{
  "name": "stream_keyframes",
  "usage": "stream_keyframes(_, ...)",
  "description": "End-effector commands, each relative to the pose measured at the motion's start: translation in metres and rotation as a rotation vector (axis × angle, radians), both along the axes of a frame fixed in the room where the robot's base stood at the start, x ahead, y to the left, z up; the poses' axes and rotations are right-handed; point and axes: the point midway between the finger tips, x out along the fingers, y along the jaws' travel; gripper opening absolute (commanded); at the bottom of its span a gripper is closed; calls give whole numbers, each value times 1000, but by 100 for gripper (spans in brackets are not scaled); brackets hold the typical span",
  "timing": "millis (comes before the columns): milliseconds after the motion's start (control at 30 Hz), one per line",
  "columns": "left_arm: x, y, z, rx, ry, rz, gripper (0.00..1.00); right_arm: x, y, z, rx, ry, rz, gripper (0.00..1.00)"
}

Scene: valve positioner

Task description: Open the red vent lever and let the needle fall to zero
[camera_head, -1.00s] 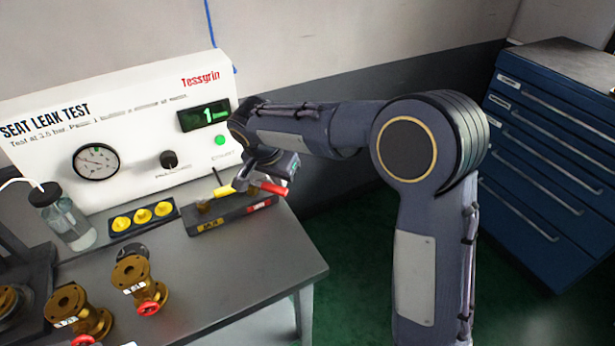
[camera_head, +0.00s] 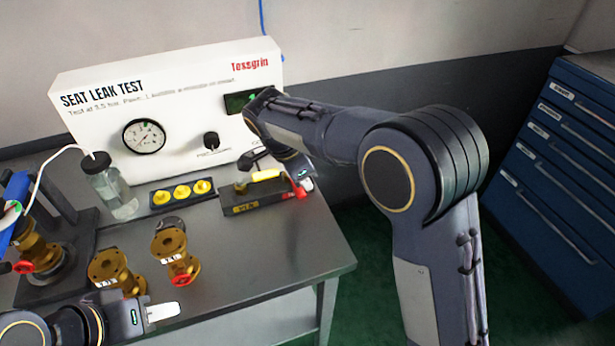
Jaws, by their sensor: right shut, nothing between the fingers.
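The red vent lever (camera_head: 299,192) is at the right end of a dark block (camera_head: 240,210) on the bench, beside a yellow lever (camera_head: 263,174). My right gripper (camera_head: 305,184) is shut and empty, just above and beside the red lever; I cannot tell whether it touches. The round gauge (camera_head: 144,136) is on the white panel; its needle is too small to read surely. My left gripper (camera_head: 163,312) is at the lower left, in front of the brass valves; its finger opening cannot be made out.
A bottle (camera_head: 110,187) with a tube and a tray of yellow caps (camera_head: 182,194) stand before the panel. Brass valves (camera_head: 175,255) stand on the left of the bench (camera_head: 290,240). A blue drawer cabinet (camera_head: 560,150) is at the right.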

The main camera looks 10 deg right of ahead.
Motion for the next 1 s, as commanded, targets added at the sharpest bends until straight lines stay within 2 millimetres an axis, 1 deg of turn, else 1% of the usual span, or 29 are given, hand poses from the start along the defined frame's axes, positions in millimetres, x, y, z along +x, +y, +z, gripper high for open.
stream_keyframes(600,0,0,0,0,0,0,36,-1,1,-1,1,2,4,0)
stream_keyframes(667,0,0,0,0,0,0,36,1,-3,-1,1,2,3,0)
stream_keyframes(733,0,0,0,0,0,0,36,5,-12,0,2,2,1,0)
stream_keyframes(867,0,0,1,0,0,0,36,15,-38,0,1,0,0,0)
stream_keyframes(900,0,0,1,0,0,0,36,19,-48,1,0,0,-1,0)
stream_keyframes(933,0,0,3,0,0,0,36,18,-39,12,3,-5,7,0)
stream_keyframes(1000,0,0,4,0,0,0,36,16,-32,29,3,-5,8,0)
